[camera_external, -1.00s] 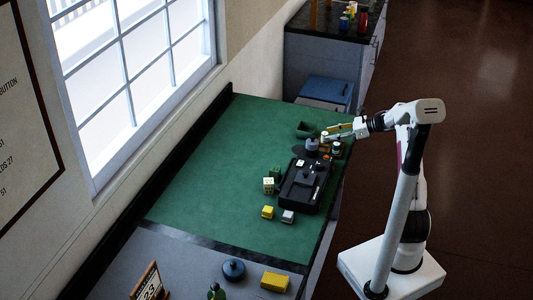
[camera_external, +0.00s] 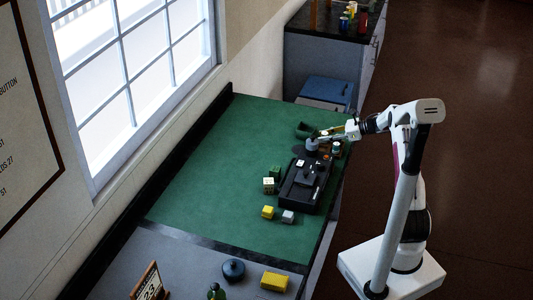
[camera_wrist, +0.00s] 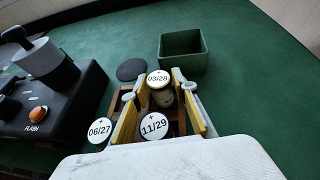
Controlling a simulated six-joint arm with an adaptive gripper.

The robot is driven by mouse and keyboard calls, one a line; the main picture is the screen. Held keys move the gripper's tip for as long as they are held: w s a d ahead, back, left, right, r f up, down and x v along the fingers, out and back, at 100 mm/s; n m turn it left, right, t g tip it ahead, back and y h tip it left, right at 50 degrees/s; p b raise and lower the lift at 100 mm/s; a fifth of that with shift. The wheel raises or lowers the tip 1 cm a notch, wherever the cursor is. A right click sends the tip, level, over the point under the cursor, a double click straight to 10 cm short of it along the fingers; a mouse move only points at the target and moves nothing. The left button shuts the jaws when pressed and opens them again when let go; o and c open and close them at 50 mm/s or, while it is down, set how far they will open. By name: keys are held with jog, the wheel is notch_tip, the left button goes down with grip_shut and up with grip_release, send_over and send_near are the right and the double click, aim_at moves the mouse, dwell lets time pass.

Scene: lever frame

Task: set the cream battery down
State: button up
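In the wrist view, a battery with a white top marked 03/28 and a cream-coloured body (camera_wrist: 163,97) stands between the fingertips of my gripper (camera_wrist: 160,83). The fingers with yellow pads look apart, with a gap beside the battery; contact is not clear. A battery marked 11/29 (camera_wrist: 155,127) stands nearer the camera between the fingers. A battery marked 06/27 (camera_wrist: 99,131) is outside the left finger. A brown wooden holder (camera_wrist: 118,99) shows around them, partly hidden. In the external view, my gripper (camera_external: 319,137) is low at the bench's far right end; the batteries there are mostly hidden.
A green open-topped box (camera_wrist: 183,51) and a flat dark disc (camera_wrist: 132,69) lie beyond the batteries. A black lever unit (camera_wrist: 45,100) with an orange button stands at left. Small blocks (camera_external: 268,212) sit farther along the green bench (camera_external: 205,170). The bench's left side is clear.

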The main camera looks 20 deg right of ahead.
aim_at(327, 132)
grip_shut()
jog(key=shift+r, duration=0.2)
jog(key=shift+r, duration=4.85)
